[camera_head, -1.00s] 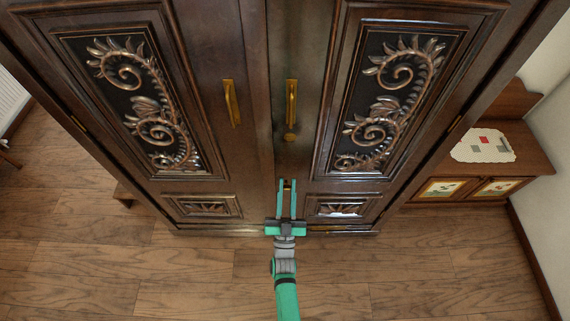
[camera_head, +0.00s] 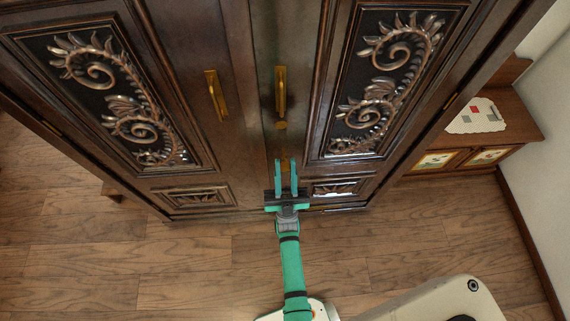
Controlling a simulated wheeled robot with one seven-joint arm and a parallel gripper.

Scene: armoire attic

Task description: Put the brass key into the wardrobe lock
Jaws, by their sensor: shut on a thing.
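The wardrobe (camera_head: 245,120) has two dark carved doors. The wardrobe lock (camera_head: 281,125) is a small round brass plate on the right door, just below that door's brass handle. My gripper (camera_head: 286,166) is in front of the lower part of the right door, below the lock in the picture. It is shut on the brass key (camera_head: 285,164), a small brass patch between the green fingertips. The key appears apart from the lock. Its shape and pointing direction are too small to tell, and the keyhole itself is not clear.
Brass handles sit on the left door (camera_head: 216,94) and the right door (camera_head: 280,90). A low wooden cabinet (camera_head: 470,145) with a pale cloth (camera_head: 476,116) stands to the right against the wall. The wooden floor (camera_head: 190,270) in front is clear.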

